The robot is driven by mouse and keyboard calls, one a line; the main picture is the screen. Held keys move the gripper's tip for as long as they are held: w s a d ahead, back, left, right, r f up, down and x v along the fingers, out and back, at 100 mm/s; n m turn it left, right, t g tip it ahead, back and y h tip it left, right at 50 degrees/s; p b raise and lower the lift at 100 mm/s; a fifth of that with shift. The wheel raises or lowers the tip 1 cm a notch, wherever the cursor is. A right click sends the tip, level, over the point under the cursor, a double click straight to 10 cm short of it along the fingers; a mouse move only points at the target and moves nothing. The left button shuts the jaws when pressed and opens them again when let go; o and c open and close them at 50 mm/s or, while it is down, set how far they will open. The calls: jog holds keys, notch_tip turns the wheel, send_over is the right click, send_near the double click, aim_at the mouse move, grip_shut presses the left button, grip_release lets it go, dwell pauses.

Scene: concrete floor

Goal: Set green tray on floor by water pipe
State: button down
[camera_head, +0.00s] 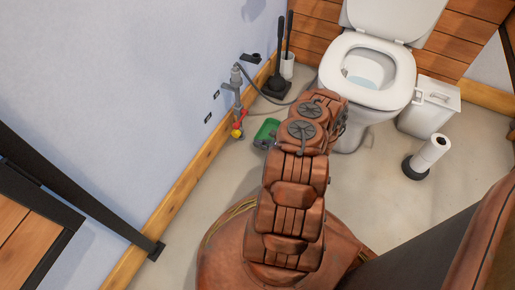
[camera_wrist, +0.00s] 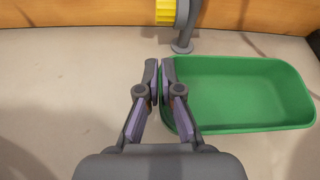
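The green tray (camera_head: 265,132) is by the wall near the water pipe (camera_head: 237,98), which has a red handle and a yellow part low down. In the wrist view the tray (camera_wrist: 245,95) is empty and fills the right side. The grey pipe (camera_wrist: 184,28) and its yellow part stand just behind the tray's far left corner. My gripper (camera_wrist: 160,72) has its fingers nearly together, one on each side of the tray's left wall, pinching it. In the head view my arm hides the gripper and part of the tray. I cannot tell whether the tray touches the floor.
A toilet (camera_head: 368,75) stands behind my arm. A plunger (camera_head: 275,82) and a toilet brush (camera_head: 288,62) stand near the back corner. A white bin (camera_head: 428,108) and a paper roll holder (camera_head: 428,158) are at right. Bare floor (camera_wrist: 75,95) lies left of the tray.

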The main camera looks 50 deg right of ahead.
jog(key=shift+w+d+f, duration=0.15)
jog(key=shift+w+d, duration=0.05)
jog(key=shift+w, duration=0.5)
jog(key=shift+f+b, duration=1.15)
jog(key=shift+f, duration=0.55)
jog(key=shift+f, duration=0.15)
jog(key=c, duration=1.3)
grip_release()
